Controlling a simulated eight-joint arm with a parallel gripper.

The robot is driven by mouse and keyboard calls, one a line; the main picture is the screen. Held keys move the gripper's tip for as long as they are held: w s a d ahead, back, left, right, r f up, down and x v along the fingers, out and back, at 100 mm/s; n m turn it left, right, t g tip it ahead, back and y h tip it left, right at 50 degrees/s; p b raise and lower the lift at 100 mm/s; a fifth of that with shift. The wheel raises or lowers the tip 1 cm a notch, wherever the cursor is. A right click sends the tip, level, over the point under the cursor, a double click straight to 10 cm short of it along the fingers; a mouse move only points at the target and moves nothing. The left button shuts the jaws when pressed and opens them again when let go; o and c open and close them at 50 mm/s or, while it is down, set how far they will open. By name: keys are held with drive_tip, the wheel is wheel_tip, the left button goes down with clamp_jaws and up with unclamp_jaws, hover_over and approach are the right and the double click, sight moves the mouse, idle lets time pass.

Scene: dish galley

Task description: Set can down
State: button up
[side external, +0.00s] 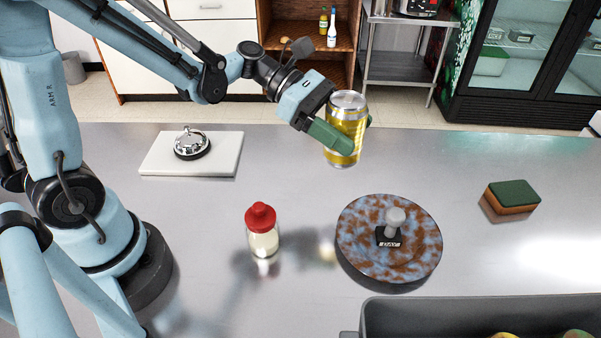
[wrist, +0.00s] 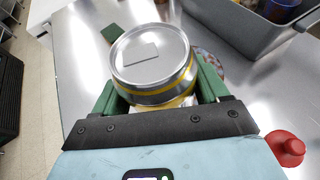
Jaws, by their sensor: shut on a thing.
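A yellow and silver can (side external: 343,130) is held upright, or nearly so, by my gripper (side external: 345,136) above the far part of the metal counter (side external: 290,147). The green fingers are shut on its sides. In the wrist view the can's silver lid (wrist: 149,52) faces the camera, between the two green fingers of my gripper (wrist: 158,92). The can's base appears clear of the counter in the side view.
A blue and brown plate (side external: 357,262) holds a small grey-knobbed object (side external: 392,226). A red-capped bottle (side external: 262,232) stands to its left. A sponge (side external: 512,197) lies right, a grey bin (side external: 400,310) in front, and a bell (side external: 192,146) on a white board (side external: 222,160) at left.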

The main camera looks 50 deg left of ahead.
drive_tip(key=d+m+g, duration=0.1)
drive_tip(key=d, duration=0.1)
drive_tip(key=shift+s+d+h, duration=0.1)
drive_tip(key=shift+d+h, duration=0.2)
drive_tip(key=shift+d, duration=0.1)
drive_tip(key=shift+f, duration=0.15)
drive_tip(key=shift+w+a+f, duration=1.25)
drive_tip(key=shift+a+f, duration=0.2)
drive_tip(key=shift+f, duration=0.35)
drive_tip(key=shift+w+a+f, duration=1.2)
drive_tip(key=shift+a+f, duration=0.2)
drive_tip(key=shift+f, duration=0.35)
drive_tip(key=shift+w+a+f, duration=1.25)
drive_tip(key=shift+a+f, duration=0.2)
drive_tip(key=shift+f, duration=0.35)
drive_tip(key=shift+f, duration=0.15)
drive_tip(key=o, duration=1.3)
drive_tip(key=shift+o, duration=0.2)
